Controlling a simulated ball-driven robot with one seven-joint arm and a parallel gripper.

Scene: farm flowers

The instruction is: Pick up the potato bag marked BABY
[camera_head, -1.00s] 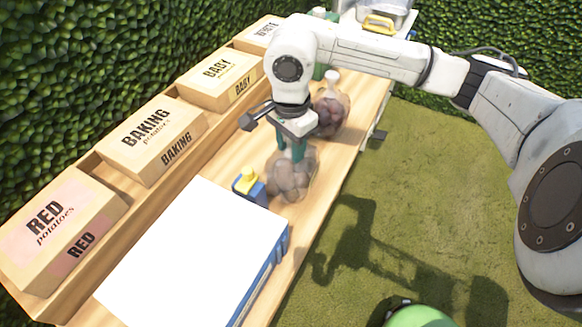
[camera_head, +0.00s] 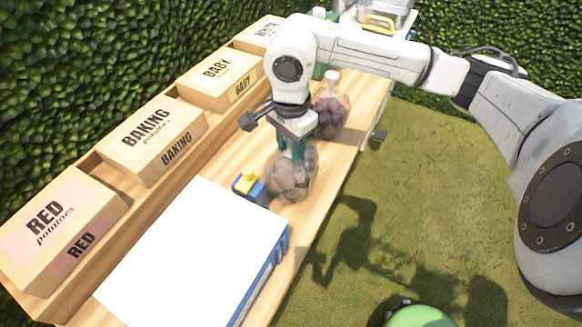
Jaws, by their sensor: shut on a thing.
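My gripper (camera_head: 291,150) points down over the wooden bench, with its teal fingers shut on the top of a clear bag of brownish potatoes (camera_head: 290,180). The bag is at the bench's right side, just beyond the small blue and yellow object. I cannot read any marking on this bag, and my fingers hide its neck. A second bag with darker, reddish potatoes (camera_head: 331,115) and a pale top stands behind it. A box marked BABY (camera_head: 218,75) stands on the shelf at the back left of the bench.
Boxes marked RED (camera_head: 60,225), BAKING (camera_head: 150,140) and WHITE (camera_head: 262,32) line the shelf. A large white-topped blue box (camera_head: 190,250) lies in front. A blue and yellow object (camera_head: 248,185) stands close to the held bag. A grey bin (camera_head: 378,15) is at the far end.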

